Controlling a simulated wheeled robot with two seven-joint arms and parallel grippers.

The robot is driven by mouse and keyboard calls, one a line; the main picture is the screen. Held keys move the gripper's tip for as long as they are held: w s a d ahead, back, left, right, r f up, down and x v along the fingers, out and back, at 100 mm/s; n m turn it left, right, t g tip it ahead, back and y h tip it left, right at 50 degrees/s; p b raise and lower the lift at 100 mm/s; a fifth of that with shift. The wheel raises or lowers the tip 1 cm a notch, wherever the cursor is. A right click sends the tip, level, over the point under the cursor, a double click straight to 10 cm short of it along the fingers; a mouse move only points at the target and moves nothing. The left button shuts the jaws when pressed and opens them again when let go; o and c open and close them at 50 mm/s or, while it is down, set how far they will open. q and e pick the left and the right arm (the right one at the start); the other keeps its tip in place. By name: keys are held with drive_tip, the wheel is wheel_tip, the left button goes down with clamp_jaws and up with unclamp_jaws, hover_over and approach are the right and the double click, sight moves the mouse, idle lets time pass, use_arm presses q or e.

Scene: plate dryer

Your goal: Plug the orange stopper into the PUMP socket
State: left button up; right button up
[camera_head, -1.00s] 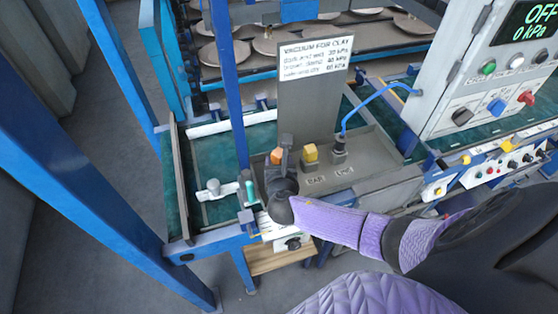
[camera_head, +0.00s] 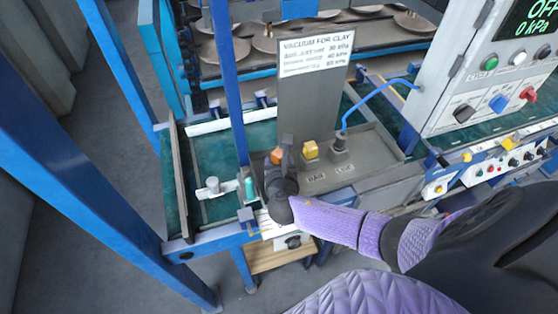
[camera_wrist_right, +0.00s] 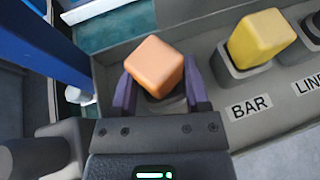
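The orange stopper (camera_head: 276,156) is a block at the left end of a row of sockets on the grey panel. In the right wrist view the orange stopper (camera_wrist_right: 155,66) sits turned and tilted between the two purple fingers of my right gripper (camera_wrist_right: 160,85). Both fingers meet its sides. A dark round socket rim shows partly beneath it; how deep the stopper sits is hidden. In the head view my right gripper (camera_head: 280,165) covers this spot, and no PUMP label is readable. My left gripper is not in view.
A yellow stopper (camera_wrist_right: 262,40) stands in the BAR socket to the right. A blue hose (camera_head: 362,104) runs into the LINE socket. A sign plate (camera_head: 312,100) rises behind. A blue post (camera_head: 230,90) and a teal-topped peg (camera_head: 249,188) stand left of my gripper.

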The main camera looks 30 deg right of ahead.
drive_tip(key=o, duration=0.5)
drive_tip(key=shift+c, duration=0.2)
drive_tip(key=shift+s+a+r, duration=0.2)
drive_tip(key=shift+s, duration=0.15)
drive_tip(key=p+v, duration=0.2)
drive_tip(key=v, duration=0.6)
drive_tip(key=shift+s+a+r+p, duration=0.15)
drive_tip(key=shift+s+p, duration=0.05)
drive_tip(key=shift+p, duration=0.2)
drive_tip(key=shift+s+a, duration=0.1)
drive_tip(key=shift+s, duration=0.15)
